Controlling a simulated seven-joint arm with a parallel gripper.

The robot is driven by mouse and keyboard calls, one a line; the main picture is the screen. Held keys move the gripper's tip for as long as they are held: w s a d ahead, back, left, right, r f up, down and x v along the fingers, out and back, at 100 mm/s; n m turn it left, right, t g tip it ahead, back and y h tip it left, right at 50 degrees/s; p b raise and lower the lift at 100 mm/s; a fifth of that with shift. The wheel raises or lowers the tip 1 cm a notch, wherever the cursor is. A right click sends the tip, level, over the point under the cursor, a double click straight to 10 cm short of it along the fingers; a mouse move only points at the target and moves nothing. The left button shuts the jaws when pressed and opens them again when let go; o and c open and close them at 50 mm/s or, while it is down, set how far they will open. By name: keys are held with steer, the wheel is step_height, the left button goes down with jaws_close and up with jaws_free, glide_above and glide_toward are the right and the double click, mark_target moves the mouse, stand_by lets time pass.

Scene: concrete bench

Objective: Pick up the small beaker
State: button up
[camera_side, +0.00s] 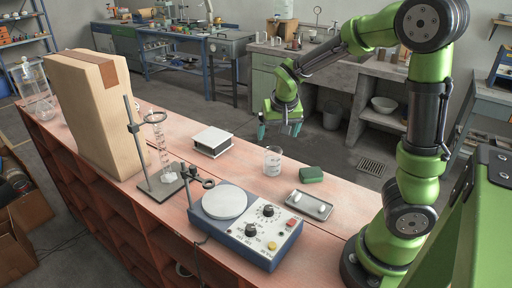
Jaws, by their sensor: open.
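The small beaker (272,161) is clear glass with white markings. It stands upright on the reddish bench top, right of the white box and left of the green block. My gripper (279,131) hangs above the bench, a little above and behind the beaker in the picture, apart from it. Its fingers are spread with nothing between them.
A hotplate stirrer (246,222) stands in front of the beaker. A metal tray (309,205) and a green block (311,174) lie to its right. A white box (212,142) and a stand with glassware (160,165) are to the left, near a tall cardboard-coloured block (92,112).

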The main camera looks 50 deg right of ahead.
mark_target(272, 159)
steer(key=x, duration=0.8)
steer(key=shift+f, duration=0.3)
steer(key=shift+a+x, duration=0.1)
steer(key=shift+x, duration=1.45)
steer(key=shift+a+x, duration=0.15)
steer(key=shift+x, duration=1.4)
steer(key=shift+s+f, duration=0.1)
steer(key=shift+s, duration=0.05)
